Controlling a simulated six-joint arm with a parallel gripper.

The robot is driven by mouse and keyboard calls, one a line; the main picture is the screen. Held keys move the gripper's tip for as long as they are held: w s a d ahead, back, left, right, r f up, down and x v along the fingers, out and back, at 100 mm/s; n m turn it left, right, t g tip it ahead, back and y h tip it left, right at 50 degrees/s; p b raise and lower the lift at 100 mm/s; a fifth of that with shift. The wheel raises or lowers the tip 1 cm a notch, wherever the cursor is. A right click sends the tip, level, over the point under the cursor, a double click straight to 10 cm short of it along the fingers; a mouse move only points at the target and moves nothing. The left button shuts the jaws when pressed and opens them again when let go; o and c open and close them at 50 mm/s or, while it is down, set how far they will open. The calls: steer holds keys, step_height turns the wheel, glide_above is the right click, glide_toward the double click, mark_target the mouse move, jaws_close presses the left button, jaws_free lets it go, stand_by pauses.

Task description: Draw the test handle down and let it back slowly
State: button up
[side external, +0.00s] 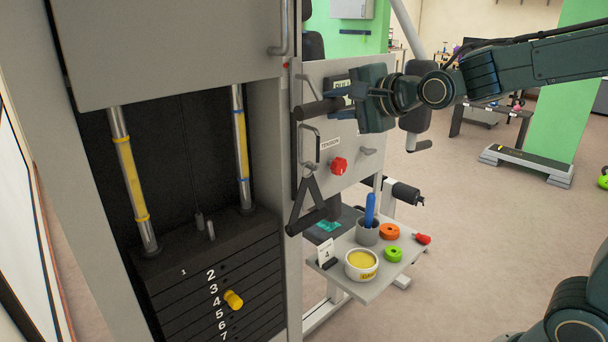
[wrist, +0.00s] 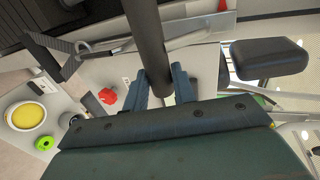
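The test handle appears to be the dark round grip (side external: 318,108) in front of the grey machine panel, upper middle of the side view. In the wrist view the dark bar (wrist: 146,35) runs down from the top edge to my fingers. My gripper (side external: 347,98) is at the right end of this grip, reaching in from the right. In the wrist view, my gripper (wrist: 160,88) has one finger on each side of the bar. A light patch shows between the fingers below the bar, and I cannot tell whether both fingers press on it.
The weight stack (side external: 215,275) has a yellow pin (side external: 233,299). A red knob (side external: 339,165) is on the panel, and a black strap handle (side external: 306,207) hangs below. A small shelf (side external: 350,288) holds a yellow-filled tub (side external: 361,264), rings and a cup. A black pad (wrist: 268,60) is at right.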

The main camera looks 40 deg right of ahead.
jaws_close()
